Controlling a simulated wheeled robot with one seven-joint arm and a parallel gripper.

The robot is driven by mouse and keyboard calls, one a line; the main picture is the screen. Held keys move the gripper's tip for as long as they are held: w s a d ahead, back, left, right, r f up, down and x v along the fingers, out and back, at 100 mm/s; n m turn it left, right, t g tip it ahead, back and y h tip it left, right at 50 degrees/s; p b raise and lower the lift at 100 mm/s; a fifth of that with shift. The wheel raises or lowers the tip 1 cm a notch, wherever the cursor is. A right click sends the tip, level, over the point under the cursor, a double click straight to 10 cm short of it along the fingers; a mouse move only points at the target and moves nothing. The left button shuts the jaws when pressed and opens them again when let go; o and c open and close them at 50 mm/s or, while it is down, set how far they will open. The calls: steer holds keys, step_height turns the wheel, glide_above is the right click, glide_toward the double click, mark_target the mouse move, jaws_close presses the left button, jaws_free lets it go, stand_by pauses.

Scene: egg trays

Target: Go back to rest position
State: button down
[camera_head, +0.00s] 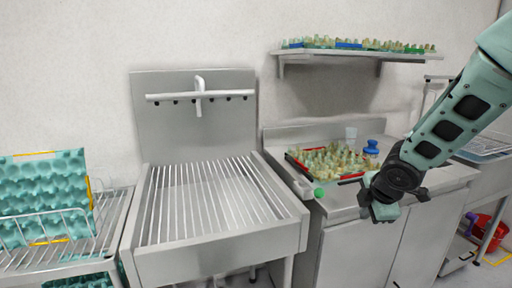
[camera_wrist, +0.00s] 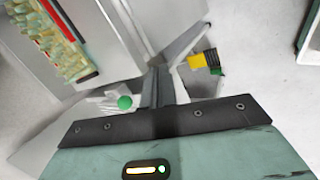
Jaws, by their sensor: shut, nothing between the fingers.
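My gripper (camera_head: 378,212) hangs at the end of my green arm on the right of the head view, in front of the metal counter. In the wrist view its dark fingers (camera_wrist: 160,78) are shut and hold nothing. A green ball-like knob (camera_head: 319,192) shows near the counter's front edge, left of my gripper, and also in the wrist view. A tray of pale bottle-like items (camera_head: 335,162) with a red rim stands on the counter behind my gripper.
A slatted metal sink table (camera_head: 215,205) stands at centre. A teal egg tray (camera_head: 45,195) leans in a wire rack at left. A wall shelf (camera_head: 350,53) holds more items. A blue-capped container (camera_head: 371,150) stands on the counter. A red bucket (camera_head: 482,228) is at far right.

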steer(key=s+a+r+m+g, duration=0.1)
steer(key=s+a, duration=0.4)
steer(key=s, duration=0.5)
steer(key=s+a+r+m+g, duration=0.1)
steer(key=s+a+m+g, duration=0.2)
steer(key=s, duration=0.8)
steer(key=s+a+r+m+g, duration=0.1)
steer(key=s+a+m+g, duration=0.1)
steer(key=s+a+m, duration=0.4)
steer(key=s+a, duration=0.1)
steer(key=s, duration=0.4)
steer(key=shift+r+y, duration=0.4)
